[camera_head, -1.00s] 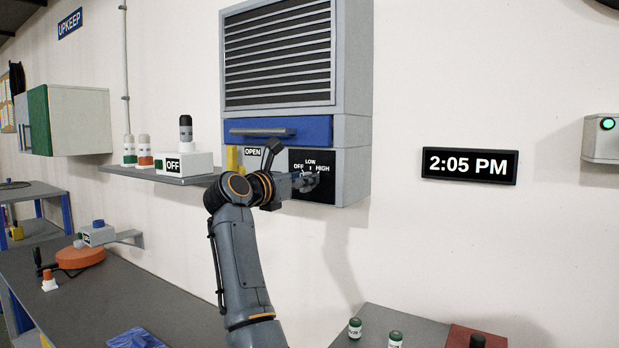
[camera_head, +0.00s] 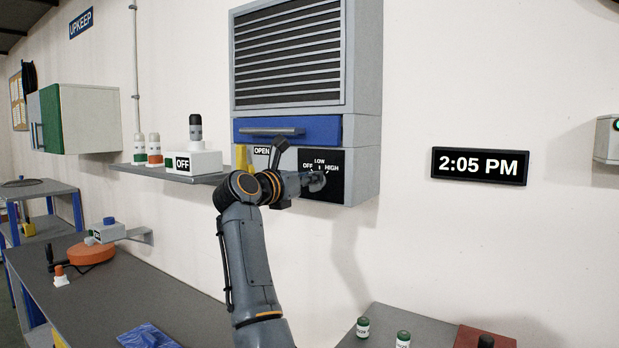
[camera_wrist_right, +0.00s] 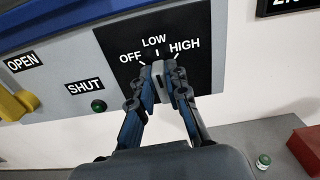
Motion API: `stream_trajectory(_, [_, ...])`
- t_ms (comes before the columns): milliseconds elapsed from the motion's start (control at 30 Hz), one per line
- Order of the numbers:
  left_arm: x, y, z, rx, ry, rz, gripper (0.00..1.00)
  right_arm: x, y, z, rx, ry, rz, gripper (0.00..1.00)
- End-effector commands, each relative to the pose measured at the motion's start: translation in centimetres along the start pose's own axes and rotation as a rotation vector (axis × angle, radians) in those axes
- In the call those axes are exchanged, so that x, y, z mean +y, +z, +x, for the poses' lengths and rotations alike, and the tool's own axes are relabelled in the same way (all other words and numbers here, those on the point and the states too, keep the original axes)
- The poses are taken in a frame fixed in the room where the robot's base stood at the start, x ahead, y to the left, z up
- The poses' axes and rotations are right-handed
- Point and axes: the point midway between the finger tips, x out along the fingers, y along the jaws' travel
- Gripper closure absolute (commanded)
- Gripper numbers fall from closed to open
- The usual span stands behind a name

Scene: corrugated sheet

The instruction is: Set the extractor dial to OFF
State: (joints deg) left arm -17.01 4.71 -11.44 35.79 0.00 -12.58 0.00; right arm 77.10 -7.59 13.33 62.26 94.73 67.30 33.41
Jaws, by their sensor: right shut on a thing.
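The extractor's black dial plate (camera_head: 343,185) is on the lower front of the grey wall unit, marked OFF, LOW and HIGH. In the right wrist view the plate (camera_wrist_right: 196,24) fills the upper middle, with OFF on the left, LOW at the top and HIGH on the right. My right gripper (camera_wrist_right: 163,68) is shut on the dial knob just below the LOW mark; the fingers hide most of the knob, so its exact setting cannot be told. In the head view the right gripper (camera_head: 316,182) is at the plate. My left gripper is not in view.
The unit has a vent grille (camera_head: 290,55), a blue drawer-like panel (camera_head: 325,131) and a yellow lever (camera_wrist_right: 14,103) near OPEN and SHUT labels. A shelf (camera_head: 165,174) holds a white OFF box (camera_head: 205,163) left of my arm. A clock (camera_head: 480,166) hangs at right.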

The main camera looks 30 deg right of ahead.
Motion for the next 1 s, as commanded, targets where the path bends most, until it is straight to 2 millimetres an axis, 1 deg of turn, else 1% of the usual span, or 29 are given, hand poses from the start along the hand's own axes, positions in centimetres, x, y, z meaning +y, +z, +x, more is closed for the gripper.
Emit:
stream_trajectory(700, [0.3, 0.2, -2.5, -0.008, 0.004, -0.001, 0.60, 0.6, -0.2, 0.1, 0.003, 0.002, -0.555, 1.00])
stream_trajectory(1000, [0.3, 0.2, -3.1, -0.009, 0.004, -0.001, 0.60, 0.7, -0.3, 0.1, 0.003, 0.001, -0.690, 1.00])
